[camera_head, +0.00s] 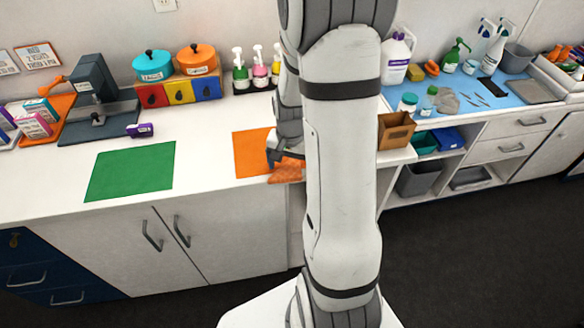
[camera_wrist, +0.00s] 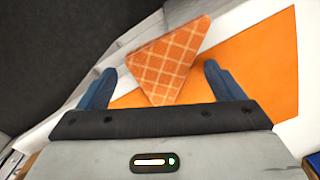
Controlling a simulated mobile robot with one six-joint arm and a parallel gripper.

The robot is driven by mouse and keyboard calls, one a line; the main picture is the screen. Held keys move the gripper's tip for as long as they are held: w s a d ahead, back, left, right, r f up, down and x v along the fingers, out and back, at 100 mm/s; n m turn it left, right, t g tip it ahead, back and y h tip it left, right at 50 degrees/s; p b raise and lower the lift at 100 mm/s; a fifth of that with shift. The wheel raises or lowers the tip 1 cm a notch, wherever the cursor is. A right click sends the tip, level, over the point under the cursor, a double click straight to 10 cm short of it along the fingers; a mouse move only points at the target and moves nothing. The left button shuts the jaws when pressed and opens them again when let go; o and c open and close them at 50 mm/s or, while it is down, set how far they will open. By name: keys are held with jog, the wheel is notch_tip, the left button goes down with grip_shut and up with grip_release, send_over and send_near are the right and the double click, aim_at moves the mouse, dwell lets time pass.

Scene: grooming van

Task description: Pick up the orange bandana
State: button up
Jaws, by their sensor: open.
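The orange bandana (camera_wrist: 166,64) is a folded triangle with a pale check pattern. It lies partly on a plain orange mat (camera_wrist: 262,62) near the counter's front edge. In the head view the bandana (camera_head: 288,171) is partly hidden behind my arm, and the orange mat (camera_head: 250,150) shows to its left. My gripper (camera_wrist: 157,84) is open, with one blue finger on each side of the bandana in the wrist view. In the head view my gripper (camera_head: 279,160) is right at the bandana, largely covered by my arm. I cannot tell whether the fingers touch the cloth.
A green mat (camera_head: 131,171) lies to the left on the white counter, with a small purple box (camera_head: 140,130) behind it. A dark press (camera_head: 93,90), lidded pots (camera_head: 152,65) and pump bottles (camera_head: 260,68) stand at the back. A brown box (camera_head: 396,130) is to the right.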

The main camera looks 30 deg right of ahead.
jog(key=shift+f, duration=0.25)
jog(key=shift+c, duration=0.3)
jog(key=c, duration=1)
jog(key=shift+r, duration=0.1)
